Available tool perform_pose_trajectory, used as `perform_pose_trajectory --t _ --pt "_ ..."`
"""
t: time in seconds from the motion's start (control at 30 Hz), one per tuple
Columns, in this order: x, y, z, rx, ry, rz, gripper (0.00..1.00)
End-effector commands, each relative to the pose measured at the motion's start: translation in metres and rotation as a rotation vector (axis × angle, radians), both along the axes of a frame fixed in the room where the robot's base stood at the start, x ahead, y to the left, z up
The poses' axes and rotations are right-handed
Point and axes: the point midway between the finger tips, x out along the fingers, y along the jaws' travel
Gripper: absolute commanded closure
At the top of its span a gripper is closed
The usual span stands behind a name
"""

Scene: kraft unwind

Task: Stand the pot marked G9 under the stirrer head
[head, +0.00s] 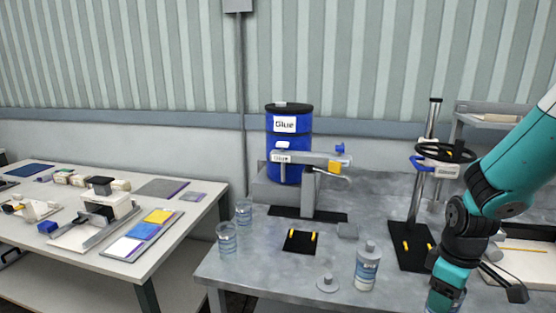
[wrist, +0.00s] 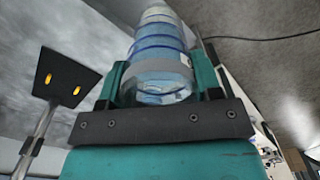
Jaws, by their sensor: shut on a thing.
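My gripper (wrist: 160,82) is shut on a clear pot with blue bands (wrist: 160,52), which sits between the two teal fingers in the wrist view. No mark on it is readable. In the head view my gripper (head: 446,284) is low at the right, and part of the held pot (head: 438,303) shows at the bottom edge. The stirrer head (head: 438,163) is on a post to the left of my arm, above a black base plate (head: 408,257) with two yellow pegs. That plate also shows at the left of the wrist view (wrist: 66,75). The space above the plate is empty.
Two similar clear pots (head: 227,239) (head: 244,212) stand at the bench's left edge. A bottle (head: 366,268) and a small grey disc (head: 327,284) are near the front. A blue glue drum (head: 288,146) stands behind a dispenser (head: 309,160) and a black pegged pad (head: 300,241).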

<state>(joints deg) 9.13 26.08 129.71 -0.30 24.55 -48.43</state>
Motion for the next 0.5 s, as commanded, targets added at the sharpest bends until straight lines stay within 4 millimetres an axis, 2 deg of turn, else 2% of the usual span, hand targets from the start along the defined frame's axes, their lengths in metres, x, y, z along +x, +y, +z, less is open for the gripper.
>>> perform_pose_trajectory --t 0.27,0.5 --pt "0.008 0.017 -0.048 -0.001 0.005 -0.207 0.8" --pt "0.011 0.038 -0.107 -0.002 0.007 -0.474 0.8"
